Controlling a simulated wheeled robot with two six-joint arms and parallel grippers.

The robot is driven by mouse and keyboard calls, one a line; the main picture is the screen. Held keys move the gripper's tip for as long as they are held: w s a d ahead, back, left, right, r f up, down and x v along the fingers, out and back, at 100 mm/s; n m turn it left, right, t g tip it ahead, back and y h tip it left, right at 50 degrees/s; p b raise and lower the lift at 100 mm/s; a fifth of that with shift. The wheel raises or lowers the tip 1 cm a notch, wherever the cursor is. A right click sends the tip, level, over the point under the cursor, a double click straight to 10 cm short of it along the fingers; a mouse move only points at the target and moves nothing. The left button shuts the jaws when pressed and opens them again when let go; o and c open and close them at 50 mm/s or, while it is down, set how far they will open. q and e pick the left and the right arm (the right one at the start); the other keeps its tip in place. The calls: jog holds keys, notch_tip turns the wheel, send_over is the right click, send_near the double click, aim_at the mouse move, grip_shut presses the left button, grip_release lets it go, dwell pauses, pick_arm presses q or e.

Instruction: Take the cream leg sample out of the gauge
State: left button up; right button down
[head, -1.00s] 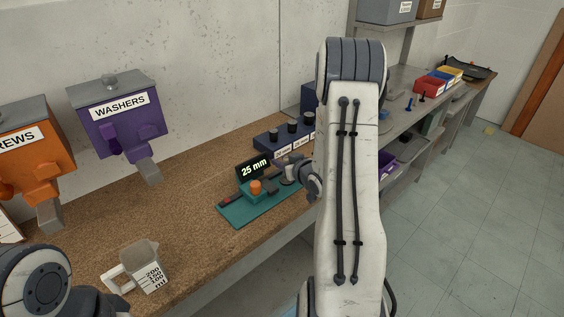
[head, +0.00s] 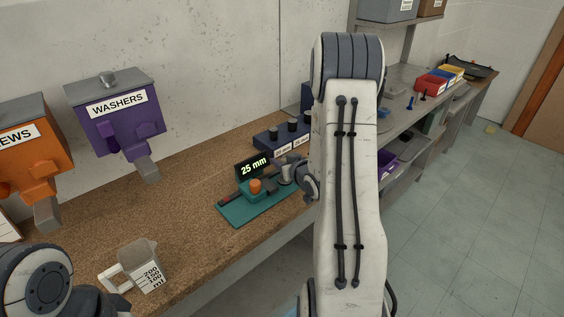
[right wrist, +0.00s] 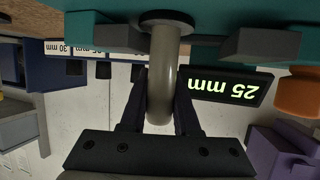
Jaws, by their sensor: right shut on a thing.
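The gauge has a teal base (head: 240,211), a display (head: 252,167) reading 25 mm, an orange knob (head: 255,187) and grey jaws. The cream leg sample (right wrist: 163,85) shows in the right wrist view, which is upside down. Its dark foot is at the teal base, between the left jaw block (right wrist: 105,36) and the right jaw block (right wrist: 262,44). I cannot tell whether the foot touches either block. My right gripper (right wrist: 160,112) is shut on the leg, one finger on each side. In the head view my right arm partly hides it. My left gripper is out of view.
A blue rack (head: 268,142) with dark-topped pieces stands behind the gauge. A measuring jug (head: 148,268) is on the cork bench nearer me. Purple washers (head: 125,125) and orange screws (head: 30,150) dispensers hang on the wall. Bare bench lies left of the gauge.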

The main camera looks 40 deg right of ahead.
jog(key=shift+a+f+n+y, duration=0.15)
jog(key=shift+a+n+y, duration=0.2)
jog(key=shift+a, duration=0.55)
jog(key=c, duration=0.6)
grip_release()
jog(key=shift+o, duration=0.2)
jog(key=shift+s, duration=0.1)
jog(key=v, duration=0.2)
jog(key=shift+s+a+r, duration=0.15)
jog(key=shift+r, duration=0.15)
jog(key=s, duration=0.1)
jog(key=s+r, duration=0.1)
jog(key=s, duration=0.1)
jog(key=shift+d+r, duration=0.15)
jog(key=shift+d, duration=0.25)
jog(key=p+v, duration=0.2)
jog(key=p, duration=0.2)
jog(key=shift+s+r, duration=0.15)
jog(key=shift+r, duration=0.15)
pick_arm(q)
notch_tip(320, 180, up, 13)
jog(key=p, duration=0.8)
jog(key=shift+a+f+p, duration=0.15)
jog(key=shift+a+p, duration=0.05)
jog(key=shift+p, duration=0.1)
pick_arm(e)
jog(key=shift+s+r, duration=0.15)
jog(key=shift+s, duration=0.9)
